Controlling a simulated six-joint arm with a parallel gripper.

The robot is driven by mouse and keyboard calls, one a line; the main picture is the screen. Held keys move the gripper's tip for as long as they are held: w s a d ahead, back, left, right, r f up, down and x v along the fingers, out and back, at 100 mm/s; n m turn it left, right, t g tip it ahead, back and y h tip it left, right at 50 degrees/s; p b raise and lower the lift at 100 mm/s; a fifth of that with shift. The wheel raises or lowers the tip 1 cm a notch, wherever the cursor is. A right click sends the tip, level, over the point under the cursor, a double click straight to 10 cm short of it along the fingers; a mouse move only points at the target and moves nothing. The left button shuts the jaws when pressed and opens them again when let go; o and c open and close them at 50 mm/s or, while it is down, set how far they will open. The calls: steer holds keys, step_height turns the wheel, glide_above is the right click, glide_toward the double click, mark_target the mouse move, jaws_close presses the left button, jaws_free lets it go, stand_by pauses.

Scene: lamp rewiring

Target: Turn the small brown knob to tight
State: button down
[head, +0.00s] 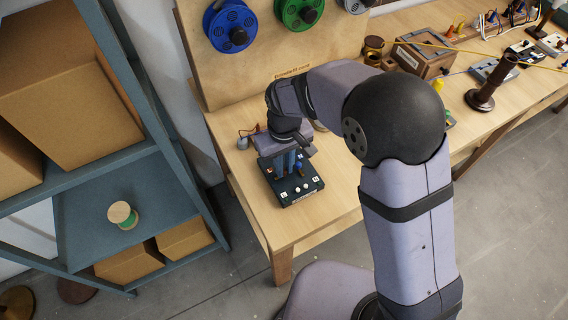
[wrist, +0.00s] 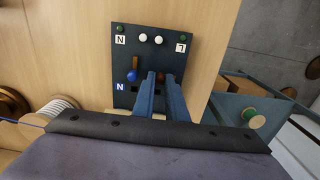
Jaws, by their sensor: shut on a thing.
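The small brown knob (wrist: 161,77) sits on a dark terminal block (wrist: 125,55) and shows between my fingertips in the wrist view. My gripper (wrist: 160,84) is shut on the brown knob, with one blue finger on each side of it. In the head view my gripper (head: 283,168) points down over the back left of the block (head: 312,187), and its fingers hide the brown knob there. A blue knob (wrist: 132,75) stands on the same block, just left of my fingers in the wrist view.
The block lies near the front left end of the wooden bench (head: 335,200). Two white knobs (wrist: 151,39) and N and L labels are on it. A blue shelf (head: 85,215) with a green-ended spool (head: 122,214) stands to the left. Spools hang on the back board (head: 265,65).

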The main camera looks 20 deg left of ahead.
steer(key=m, duration=0.4)
steer(key=shift+m, duration=0.4)
steer(key=m, duration=0.4)
steer(key=shift+p, duration=0.4)
steer(key=m, duration=0.5)
steer(key=shift+m, duration=2)
steer(key=c, duration=1.8)
jaws_free()
steer(key=shift+o, duration=0.2)
steer(key=shift+r, duration=0.15)
steer(key=shift+r+b, duration=0.8)
steer(key=shift+r, duration=2.8)
